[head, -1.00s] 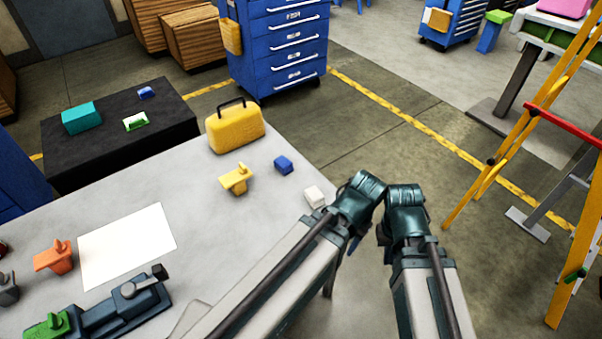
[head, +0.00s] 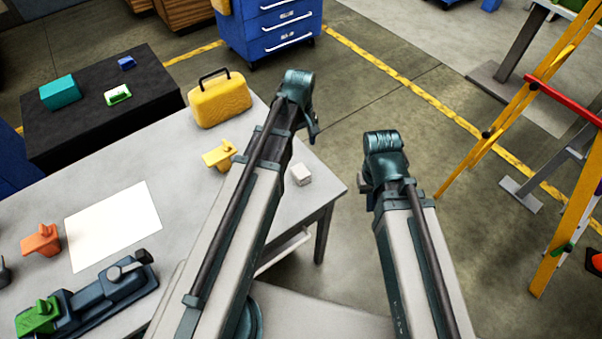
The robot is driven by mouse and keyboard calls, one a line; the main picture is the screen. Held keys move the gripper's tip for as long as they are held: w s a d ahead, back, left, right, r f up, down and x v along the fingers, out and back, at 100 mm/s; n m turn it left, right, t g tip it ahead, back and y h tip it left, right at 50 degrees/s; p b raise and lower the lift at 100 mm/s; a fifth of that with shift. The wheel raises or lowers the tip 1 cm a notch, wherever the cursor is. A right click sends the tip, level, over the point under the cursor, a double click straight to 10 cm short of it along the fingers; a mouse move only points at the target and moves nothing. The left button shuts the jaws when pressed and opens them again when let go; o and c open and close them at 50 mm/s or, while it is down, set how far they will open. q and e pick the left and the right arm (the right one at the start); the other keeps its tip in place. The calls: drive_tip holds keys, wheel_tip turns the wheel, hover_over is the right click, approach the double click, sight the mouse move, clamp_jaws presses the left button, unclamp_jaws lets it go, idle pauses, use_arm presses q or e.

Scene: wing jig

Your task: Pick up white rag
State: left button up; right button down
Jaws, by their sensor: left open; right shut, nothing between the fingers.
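The small white block-like item (head: 301,174), which I take for the white rag, lies on the grey table (head: 330,188) near its right corner. My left arm reaches up past its left side. My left gripper (head: 312,128) hangs beyond the white item, near the table's far edge, open and empty; its fingers show only in part. My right gripper (head: 370,201) is off the table's right side, over the floor, shut and empty, mostly hidden behind its wrist. A flat white sheet (head: 113,227) lies at the table's left.
A yellow case (head: 220,101) and a yellow clamp-like piece (head: 218,156) stand left of my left arm. An orange piece (head: 42,240) and a dark vise-like tool (head: 100,290) are at the left. A yellow ladder (head: 520,120) stands at the right.

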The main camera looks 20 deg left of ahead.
use_arm(q)
drive_tip(key=b, duration=0.9)
approach(301, 171)
drive_tip(key=f, duration=0.5)
drive_tip(key=shift+w+a, duration=0.15)
drive_tip(key=shift+a, duration=0.05)
drive_tip(key=f+b, duration=0.4)
drive_tip(key=f, duration=0.1)
drive_tip(key=shift+s+d+f+b, duration=0.15)
drive_tip(key=shift+s+d+b, duration=0.05)
drive_tip(key=shift+b, duration=0.2)
drive_tip(key=shift+c, duration=0.3)
drive_tip(key=c, duration=1.4)
